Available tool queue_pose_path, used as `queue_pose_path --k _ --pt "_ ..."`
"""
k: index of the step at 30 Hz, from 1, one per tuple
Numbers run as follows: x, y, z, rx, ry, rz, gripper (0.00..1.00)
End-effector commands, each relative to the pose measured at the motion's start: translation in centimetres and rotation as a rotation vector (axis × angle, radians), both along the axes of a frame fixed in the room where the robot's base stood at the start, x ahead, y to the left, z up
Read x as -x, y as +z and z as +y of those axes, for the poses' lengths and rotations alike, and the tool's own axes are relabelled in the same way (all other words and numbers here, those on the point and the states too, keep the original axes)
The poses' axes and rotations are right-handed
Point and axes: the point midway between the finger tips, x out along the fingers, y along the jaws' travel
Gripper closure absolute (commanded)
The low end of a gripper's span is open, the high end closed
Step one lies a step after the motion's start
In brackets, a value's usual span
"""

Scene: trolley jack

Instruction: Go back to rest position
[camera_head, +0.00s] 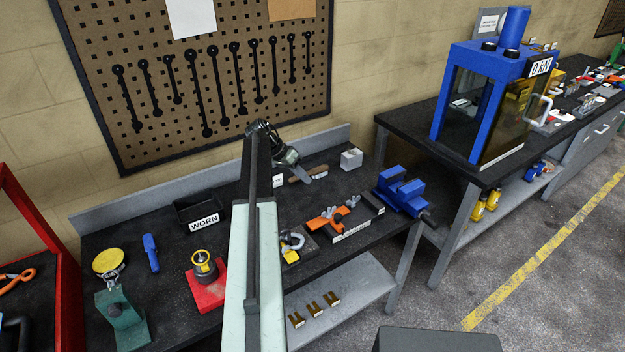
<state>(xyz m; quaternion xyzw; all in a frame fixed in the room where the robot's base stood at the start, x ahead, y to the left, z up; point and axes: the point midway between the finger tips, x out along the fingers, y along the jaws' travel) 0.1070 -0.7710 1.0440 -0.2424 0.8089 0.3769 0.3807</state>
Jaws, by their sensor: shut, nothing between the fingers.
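My arm rises from the bottom middle of the head view and reaches over the workbench (130,225). My gripper (306,177) is at its far end, above the back of the bench and pointing down to the right. It is shut, with nothing seen held in it. A brown-handled tool (321,171) lies close by the fingertips; whether they touch cannot be told. My arm hides part of the bench behind it.
On the bench are a black WORN bin (190,211), a red block with a yellow-topped part (205,290), an orange tool (325,220), a white box (351,158) and a blue vise (402,190). A pegboard (150,90) hangs behind. A blue press (465,100) stands right.

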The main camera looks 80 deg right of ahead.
Motion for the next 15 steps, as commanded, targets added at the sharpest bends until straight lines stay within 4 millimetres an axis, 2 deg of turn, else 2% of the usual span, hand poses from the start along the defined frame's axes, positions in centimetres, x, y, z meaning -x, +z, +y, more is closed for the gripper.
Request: queue_pose_path --k 1,11,13,15 --pt "-0.3 0.5 0.0 0.0 0.0 0.0 1.0" --pt "-0.4 0.4 0.0 0.0 0.0 0.0 1.0" --pt "-0.4 0.8 0.0 -0.001 0.001 0.0 1.0" --pt "-0.5 2.1 0.0 -0.001 0.001 0.0 1.0"
